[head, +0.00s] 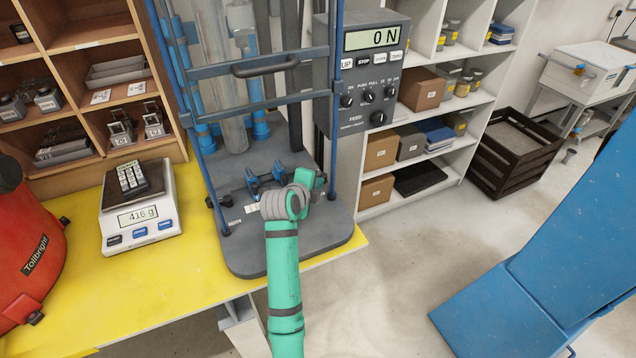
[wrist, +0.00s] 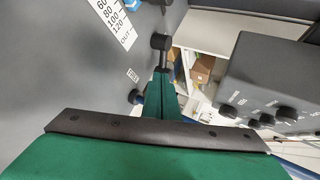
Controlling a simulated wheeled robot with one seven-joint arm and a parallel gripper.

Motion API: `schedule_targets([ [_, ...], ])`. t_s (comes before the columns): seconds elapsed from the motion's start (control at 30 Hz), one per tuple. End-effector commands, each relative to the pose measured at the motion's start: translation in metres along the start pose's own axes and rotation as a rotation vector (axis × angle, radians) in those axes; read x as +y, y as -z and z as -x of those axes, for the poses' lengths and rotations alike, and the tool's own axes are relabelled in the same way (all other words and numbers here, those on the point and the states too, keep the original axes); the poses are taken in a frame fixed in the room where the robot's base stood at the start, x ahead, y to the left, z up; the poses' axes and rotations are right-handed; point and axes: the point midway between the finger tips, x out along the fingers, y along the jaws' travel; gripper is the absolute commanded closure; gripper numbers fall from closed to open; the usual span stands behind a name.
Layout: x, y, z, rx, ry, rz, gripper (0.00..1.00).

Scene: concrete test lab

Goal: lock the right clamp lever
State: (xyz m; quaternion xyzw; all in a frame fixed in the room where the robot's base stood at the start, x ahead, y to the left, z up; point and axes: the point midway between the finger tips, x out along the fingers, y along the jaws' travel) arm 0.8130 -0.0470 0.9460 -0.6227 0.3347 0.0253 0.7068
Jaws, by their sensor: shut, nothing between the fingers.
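The test machine's grey base plate (head: 245,255) carries a blue clamp (head: 262,180). A black knob (head: 212,202) shows on the clamp's left side. In the head view my arm and hand cover the clamp's right side, so the right lever is hidden there. In the wrist view a black-knobbed lever (wrist: 160,42) stands just beyond my fingertips; I cannot tell whether they touch it. My gripper (wrist: 162,78) is shut and empty, low over the plate, and it also shows in the head view (head: 318,183).
Blue uprights and a crossbar handle (head: 265,67) rise around the clamp. A control box (head: 368,75) reading 0 N hangs at the right. A scale (head: 140,225) and a red container (head: 30,245) stand on the yellow bench at left.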

Motion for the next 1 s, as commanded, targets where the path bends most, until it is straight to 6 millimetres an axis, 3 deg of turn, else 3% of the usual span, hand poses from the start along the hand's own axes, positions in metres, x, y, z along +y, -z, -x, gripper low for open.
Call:
schedule_targets([
  [1.0, -0.0053, 0.0057, -0.0088, 0.000, 0.000, 0.001, 1.00],
])
